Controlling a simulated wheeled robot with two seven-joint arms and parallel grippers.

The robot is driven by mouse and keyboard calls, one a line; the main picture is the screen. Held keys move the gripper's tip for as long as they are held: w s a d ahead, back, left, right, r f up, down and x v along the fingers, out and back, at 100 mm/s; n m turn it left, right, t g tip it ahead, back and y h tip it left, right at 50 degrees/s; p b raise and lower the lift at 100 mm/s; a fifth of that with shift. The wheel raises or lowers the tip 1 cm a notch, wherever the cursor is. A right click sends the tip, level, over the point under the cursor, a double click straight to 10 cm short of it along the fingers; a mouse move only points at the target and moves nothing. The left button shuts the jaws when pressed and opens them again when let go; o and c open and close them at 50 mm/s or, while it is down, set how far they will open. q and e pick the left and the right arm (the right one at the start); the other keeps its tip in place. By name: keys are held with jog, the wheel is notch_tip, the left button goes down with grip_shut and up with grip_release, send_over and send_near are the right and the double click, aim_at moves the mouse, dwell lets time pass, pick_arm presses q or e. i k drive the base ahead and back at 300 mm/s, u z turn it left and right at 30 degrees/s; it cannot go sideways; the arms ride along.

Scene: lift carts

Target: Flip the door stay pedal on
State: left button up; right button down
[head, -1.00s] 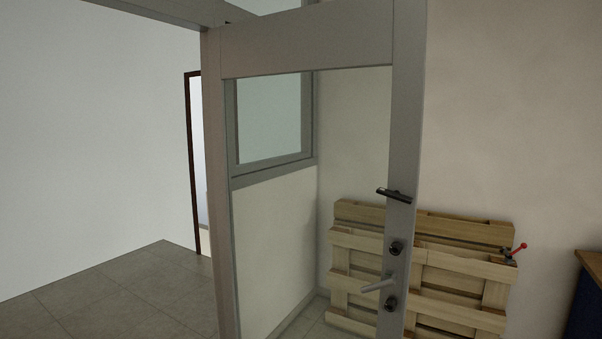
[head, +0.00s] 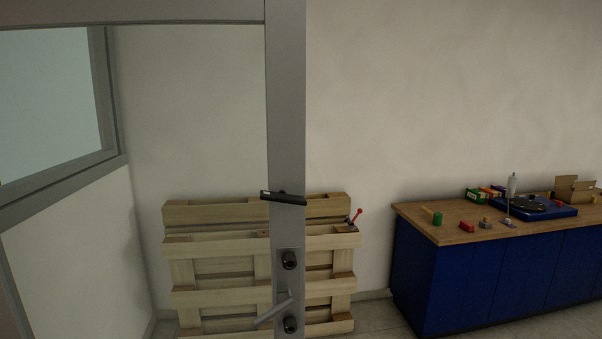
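A grey-framed glass door (head: 287,120) stands open in the head view, its edge stile running down the middle of the picture. A black bar-shaped fitting (head: 283,197) sits across the stile; I cannot tell whether it is the door stay pedal. Below it are a lock plate (head: 289,260) and a lever handle (head: 275,309). The foot of the door is below the picture, so anything mounted there is hidden. Neither of my grippers is in view.
Wooden pallets (head: 210,245) lean against the wall behind the door. A red-handled tool (head: 357,214) shows at their upper right. A blue cabinet (head: 480,280) with a wooden top carries several small items at right. Some floor (head: 378,318) is clear between them.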

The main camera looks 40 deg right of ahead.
aim_at(281, 197)
jog(key=z, duration=0.4)
jog(key=i, duration=0.5)
jog(key=z, duration=0.35)
